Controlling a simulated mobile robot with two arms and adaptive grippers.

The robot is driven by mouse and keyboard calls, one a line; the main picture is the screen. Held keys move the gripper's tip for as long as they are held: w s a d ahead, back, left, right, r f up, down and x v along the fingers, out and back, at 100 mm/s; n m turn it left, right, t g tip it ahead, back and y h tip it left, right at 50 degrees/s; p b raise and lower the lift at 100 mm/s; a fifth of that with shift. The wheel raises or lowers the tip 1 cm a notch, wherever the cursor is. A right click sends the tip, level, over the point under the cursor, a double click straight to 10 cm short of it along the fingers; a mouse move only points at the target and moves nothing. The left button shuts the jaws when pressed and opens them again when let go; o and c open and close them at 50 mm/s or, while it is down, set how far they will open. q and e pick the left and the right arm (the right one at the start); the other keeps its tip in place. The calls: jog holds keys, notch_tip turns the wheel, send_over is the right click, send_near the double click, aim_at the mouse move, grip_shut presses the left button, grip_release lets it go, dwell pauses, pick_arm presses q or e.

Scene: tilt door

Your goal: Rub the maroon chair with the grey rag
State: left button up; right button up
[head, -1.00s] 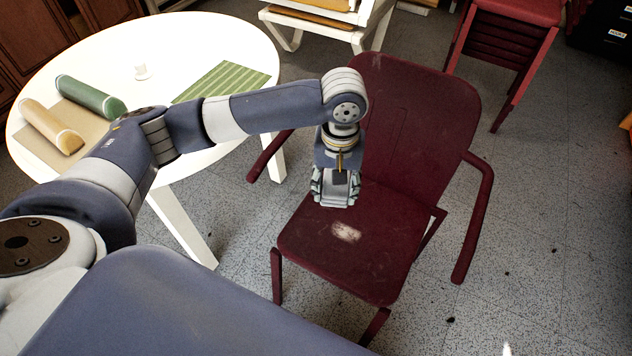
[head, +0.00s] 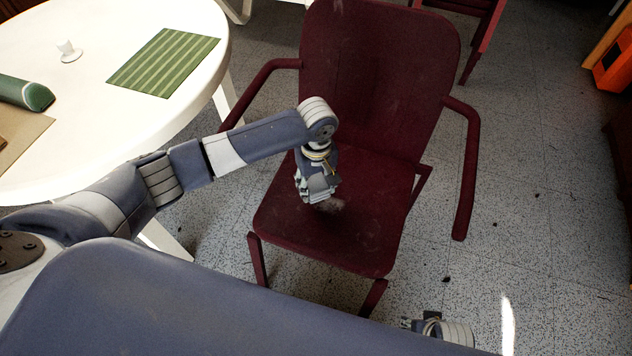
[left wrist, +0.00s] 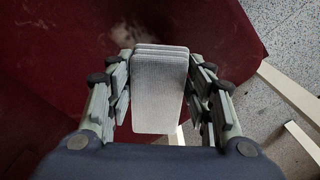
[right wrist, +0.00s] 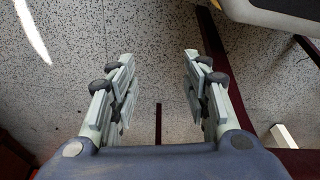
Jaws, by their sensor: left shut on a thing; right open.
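The maroon chair (head: 375,90) stands in the middle of the head view, its seat facing up. My left gripper (head: 318,196) is low over the middle of the seat, pointing down. In the left wrist view it is shut on the folded grey rag (left wrist: 160,92), which sticks out between the fingers towards the maroon seat (left wrist: 60,50). I cannot tell whether the rag touches the seat.
A round white table (head: 90,110) stands left of the chair with a green striped mat (head: 163,62), a green roll (head: 25,93) and a small white item (head: 69,51). Another maroon chair (head: 470,20) is behind. The floor to the right (head: 540,200) is mostly free.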

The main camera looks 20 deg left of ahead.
aim_at(316, 205)
pick_arm(q)
jog(key=shift+f+b, duration=0.85)
jog(key=shift+b, duration=0.3)
notch_tip(316, 205, down, 2)
jog(key=b, duration=0.3)
pick_arm(e)
notch_tip(316, 205, up, 16)
jog(key=t, duration=0.1)
pick_arm(q)
jog(key=f+b, duration=0.1)
jog(key=b, duration=0.1)
jog(key=shift+f+b, duration=0.3)
jog(key=shift+b, duration=0.1)
jog(key=shift+f, duration=0.1)
pick_arm(e)
jog(key=w+a+r+t, duration=0.1)
jog(key=w+t, duration=0.1)
jog(key=w, duration=0.3)
jog(key=w+a+r+t+y, duration=0.1)
jog(key=w+a+t, duration=0.1)
jog(key=w, duration=0.3)
jog(key=shift+r+t, duration=0.3)
jog(key=shift+t, duration=0.4)
pick_arm(q)
jog(key=shift+f, duration=1)
pick_arm(e)
jog(key=shift+d, duration=0.1)
